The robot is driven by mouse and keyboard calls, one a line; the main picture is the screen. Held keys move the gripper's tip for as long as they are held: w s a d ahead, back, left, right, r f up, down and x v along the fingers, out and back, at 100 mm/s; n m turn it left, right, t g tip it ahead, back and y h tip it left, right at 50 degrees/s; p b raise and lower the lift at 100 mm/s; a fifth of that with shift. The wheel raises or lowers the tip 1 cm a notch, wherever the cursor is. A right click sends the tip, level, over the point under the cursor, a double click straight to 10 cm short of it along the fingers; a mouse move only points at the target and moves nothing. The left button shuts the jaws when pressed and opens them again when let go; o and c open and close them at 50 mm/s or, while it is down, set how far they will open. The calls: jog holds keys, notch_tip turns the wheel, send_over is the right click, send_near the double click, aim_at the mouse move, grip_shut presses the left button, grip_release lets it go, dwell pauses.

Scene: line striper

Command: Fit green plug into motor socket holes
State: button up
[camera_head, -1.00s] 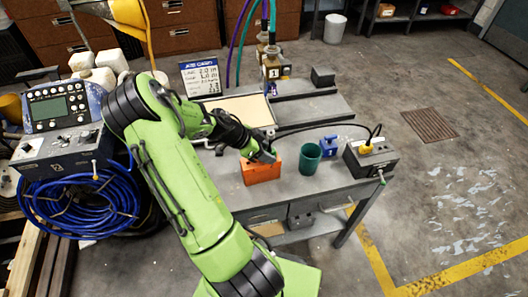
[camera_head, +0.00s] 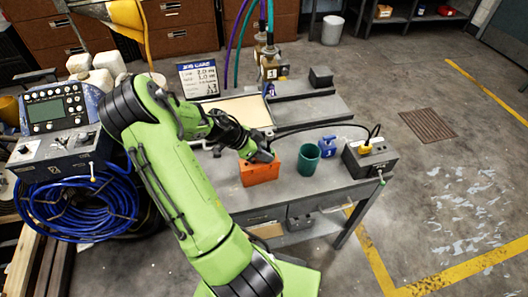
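My gripper (camera_head: 264,156) is at the top of an orange block (camera_head: 260,174) on the grey workbench. It is too small to see whether its fingers are open or hold anything. No green plug can be made out. A dark green cup (camera_head: 309,160) stands just right of the orange block. A grey box (camera_head: 369,158) with a yellow fitting (camera_head: 366,148) on top stands at the bench's right end, with a black cable running left from it. I cannot tell which part bears the motor socket holes.
A blue object (camera_head: 328,147) stands between cup and grey box. A control console (camera_head: 60,120) and coiled blue hose (camera_head: 75,205) are at left. A white sign (camera_head: 198,78) and a pale tray (camera_head: 238,112) are behind the gripper. The floor at right is open.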

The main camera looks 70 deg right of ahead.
grip_shut()
jog(key=shift+r, duration=0.1)
jog(key=shift+r, duration=0.6)
jog(key=shift+r+p, duration=1.05)
jog(key=shift+r, duration=0.7)
jog(key=shift+f, duration=0.1)
